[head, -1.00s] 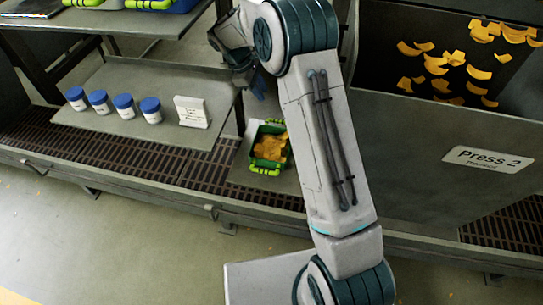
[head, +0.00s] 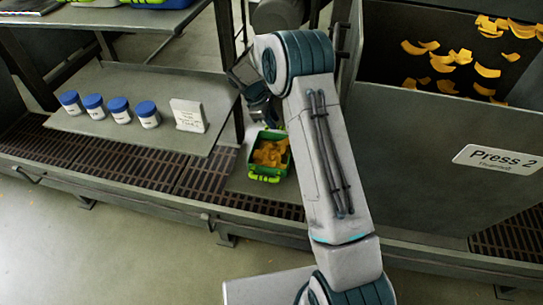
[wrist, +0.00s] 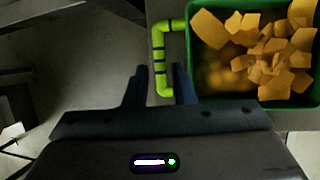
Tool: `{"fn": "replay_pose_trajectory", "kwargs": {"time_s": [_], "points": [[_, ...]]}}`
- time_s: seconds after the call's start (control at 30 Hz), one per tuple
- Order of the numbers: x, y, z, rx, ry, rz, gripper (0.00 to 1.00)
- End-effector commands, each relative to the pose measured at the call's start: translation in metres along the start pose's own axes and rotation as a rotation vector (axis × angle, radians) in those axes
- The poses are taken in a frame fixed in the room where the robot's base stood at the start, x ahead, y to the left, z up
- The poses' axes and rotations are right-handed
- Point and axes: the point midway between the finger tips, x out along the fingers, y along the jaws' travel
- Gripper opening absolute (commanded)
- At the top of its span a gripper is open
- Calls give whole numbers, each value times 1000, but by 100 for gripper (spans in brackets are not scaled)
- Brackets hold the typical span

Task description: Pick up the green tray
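The green tray (head: 284,160), filled with orange peel-like pieces (head: 270,152), sits on a grey shelf right of the jars in the head view. In the wrist view the tray (wrist: 195,82) is at the upper right, and its yellow-green handle (wrist: 158,50) sticks out to the left. My gripper (wrist: 158,82) is open, one finger on each side of the handle's near end in the picture. I cannot tell whether the fingers are level with the handle or above it. In the head view my gripper (head: 262,112) is just behind the tray, partly hidden by my arm.
Several blue-lidded white jars (head: 120,111) and a white sign (head: 188,115) stand on a shelf to the left. The Press 2 bin (head: 440,150), with orange pieces inside, rises to the right. Another shelf (head: 110,17) is at the upper left.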

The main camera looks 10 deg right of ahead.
Motion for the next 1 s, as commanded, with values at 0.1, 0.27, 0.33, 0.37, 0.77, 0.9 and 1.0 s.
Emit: {"fn": "replay_pose_trajectory", "kwargs": {"time_s": [0.1,0.27,0.33,0.37,0.77,0.9,1.0], "points": [[24,-1,1,0,-1,-3,23],[37,0,2,0,0,-1,23],[37,0,2,0,0,0,23],[36,0,2,0,0,0,23],[36,0,2,0,0,0,0],[35,0,3,0,0,0,0],[34,0,3,0,0,0,0]]}}
